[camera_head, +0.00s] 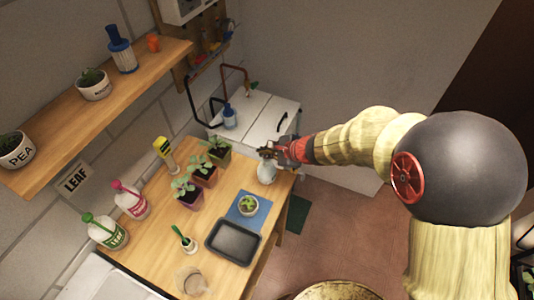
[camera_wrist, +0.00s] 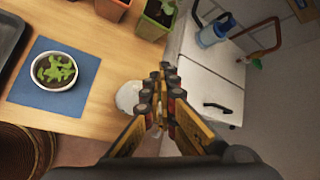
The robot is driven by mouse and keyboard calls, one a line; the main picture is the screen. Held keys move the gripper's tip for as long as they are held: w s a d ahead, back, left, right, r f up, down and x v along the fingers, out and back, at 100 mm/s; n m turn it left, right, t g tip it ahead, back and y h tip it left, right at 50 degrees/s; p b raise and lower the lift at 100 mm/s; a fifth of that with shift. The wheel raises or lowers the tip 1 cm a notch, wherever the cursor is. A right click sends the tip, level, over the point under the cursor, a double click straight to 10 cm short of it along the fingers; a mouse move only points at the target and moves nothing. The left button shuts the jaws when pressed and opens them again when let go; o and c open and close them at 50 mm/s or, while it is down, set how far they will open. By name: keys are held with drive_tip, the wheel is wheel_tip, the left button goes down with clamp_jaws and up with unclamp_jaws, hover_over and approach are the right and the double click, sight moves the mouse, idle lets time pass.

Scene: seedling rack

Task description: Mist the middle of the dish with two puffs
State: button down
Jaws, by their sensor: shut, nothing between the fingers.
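The dish (camera_head: 249,206) is a small round white bowl with green seedlings on a blue mat (camera_head: 238,222). In the wrist view the dish (camera_wrist: 38,82) and the mat (camera_wrist: 85,95) are at the left. A pale rounded vessel (camera_head: 266,173), possibly the mister, stands near the table's right end. It also shows in the wrist view (camera_wrist: 126,96), partly hidden by my fingers. My gripper (camera_head: 268,153) is shut and empty, above or right beside this vessel; I cannot tell whether they touch. It is to the right of the dish in the wrist view (camera_wrist: 167,75).
A dark tray (camera_head: 233,241) lies in front of the mat. Potted seedlings (camera_head: 203,173) stand behind it. Pink-capped (camera_head: 131,200) and green-capped (camera_head: 105,232) bottles stand by the wall. A white cabinet (camera_head: 262,117) with a blue bottle (camera_head: 229,116) adjoins the table (camera_head: 220,200).

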sight(265, 163)
drive_tip(key=shift+r+p, duration=1.95)
drive_tip(key=shift+r, duration=1)
